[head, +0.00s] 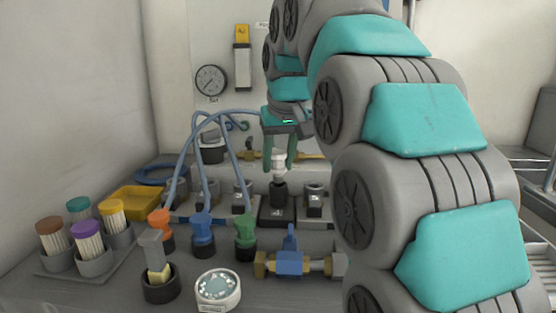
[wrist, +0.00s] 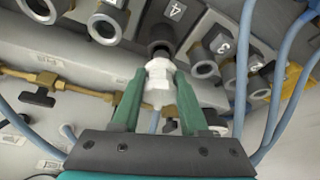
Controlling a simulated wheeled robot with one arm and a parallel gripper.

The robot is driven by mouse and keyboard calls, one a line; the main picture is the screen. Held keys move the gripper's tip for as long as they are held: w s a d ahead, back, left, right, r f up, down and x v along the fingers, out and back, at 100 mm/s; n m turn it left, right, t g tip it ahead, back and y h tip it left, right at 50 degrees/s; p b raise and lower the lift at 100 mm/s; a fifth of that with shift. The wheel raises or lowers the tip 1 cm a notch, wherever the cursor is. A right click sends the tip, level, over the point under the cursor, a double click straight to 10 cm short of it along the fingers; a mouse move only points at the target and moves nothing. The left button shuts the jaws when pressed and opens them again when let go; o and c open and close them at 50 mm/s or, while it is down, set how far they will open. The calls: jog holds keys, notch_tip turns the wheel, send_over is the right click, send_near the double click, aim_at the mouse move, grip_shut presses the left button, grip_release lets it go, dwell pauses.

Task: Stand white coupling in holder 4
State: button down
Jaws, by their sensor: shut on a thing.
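The white coupling (head: 278,162) is upright between the green fingers of my gripper (head: 279,154), which is shut on it. In the wrist view the coupling (wrist: 159,88) lies between the fingertips (wrist: 160,76), with its far end at the dark mouth of holder 4 (wrist: 163,35), by the label 4. In the head view the coupling is directly above the dark upright part of that holder (head: 278,193). I cannot tell whether its end is inside the mouth or only touching it.
Other grey holders stand beside it, one on the right (head: 315,200) and holder 3 (wrist: 212,48). Blue hoses (head: 190,150) arch close on the left. A blue-handled brass valve (head: 290,262) and several coloured couplings (head: 202,232) stand in front.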

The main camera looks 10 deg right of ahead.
jog(key=shift+f, duration=0.1)
jog(key=shift+f+b, duration=0.6)
jog(key=shift+f, duration=0.55)
jog(key=shift+r, duration=0.2)
jog(key=shift+r+p, duration=0.5)
jog(key=shift+r, duration=0.05)
jog(key=shift+f, duration=0.45)
jog(key=shift+f+b, duration=0.25)
jog(key=shift+b, duration=0.05)
jog(key=shift+c, duration=1.8)
grip_release()
